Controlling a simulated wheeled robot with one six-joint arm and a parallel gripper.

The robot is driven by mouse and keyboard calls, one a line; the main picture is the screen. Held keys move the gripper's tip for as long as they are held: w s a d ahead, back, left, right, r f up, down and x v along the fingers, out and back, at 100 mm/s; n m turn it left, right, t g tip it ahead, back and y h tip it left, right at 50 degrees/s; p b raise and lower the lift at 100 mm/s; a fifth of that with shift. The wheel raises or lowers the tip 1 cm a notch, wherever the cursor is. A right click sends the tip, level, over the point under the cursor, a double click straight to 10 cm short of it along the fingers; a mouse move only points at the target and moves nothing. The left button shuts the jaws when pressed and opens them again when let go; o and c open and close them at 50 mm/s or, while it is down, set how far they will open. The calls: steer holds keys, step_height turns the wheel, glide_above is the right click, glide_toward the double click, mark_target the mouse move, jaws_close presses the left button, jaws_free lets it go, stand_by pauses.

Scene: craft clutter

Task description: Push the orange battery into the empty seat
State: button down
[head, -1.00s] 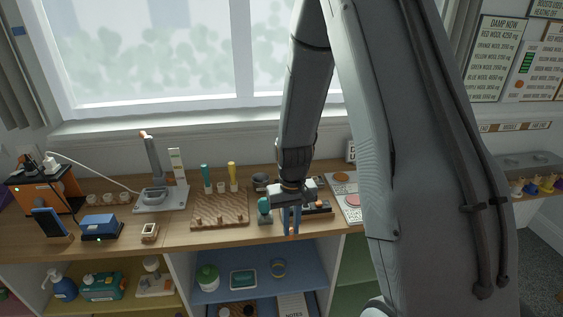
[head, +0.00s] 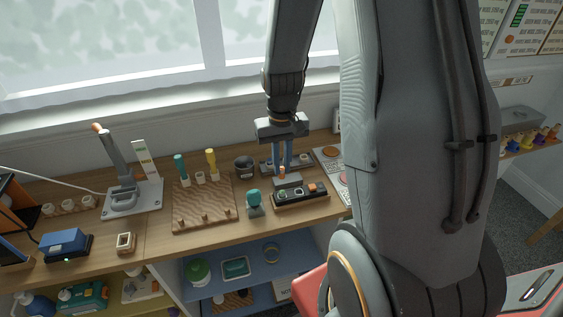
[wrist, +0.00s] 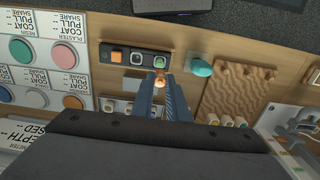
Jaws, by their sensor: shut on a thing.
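My gripper (head: 282,170) is shut on the orange battery (head: 282,172), its blue fingers pointing down at the bench. The battery shows as a small orange end between the fingertips in the wrist view (wrist: 159,84). Just in front of the gripper lies a dark unit (head: 301,196) with a green round part, a pale part and an orange part on top. It also shows in the wrist view (wrist: 134,68), just beyond the fingertips. A grey block (head: 289,181) stands at its back, close below the battery. I cannot tell which opening is the empty seat, or whether the battery touches anything.
A dark cup (head: 244,165) stands behind. A board with coloured discs (head: 328,158) lies to the right.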

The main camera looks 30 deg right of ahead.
mark_target(282, 178)
steer(key=shift+s+r+p, duration=0.1)
steer(key=shift+p, duration=0.2)
steer(key=shift+f+b, duration=1.1)
steer(key=shift+f, duration=1.1)
steer(key=shift+f, duration=0.85)
steer(key=c, duration=2)
jaws_free()
steer(key=shift+c, duration=0.2)
steer(key=shift+r, duration=0.1)
steer(key=shift+r+p, duration=0.6)
steer(key=shift+f, duration=0.1)
jaws_close()
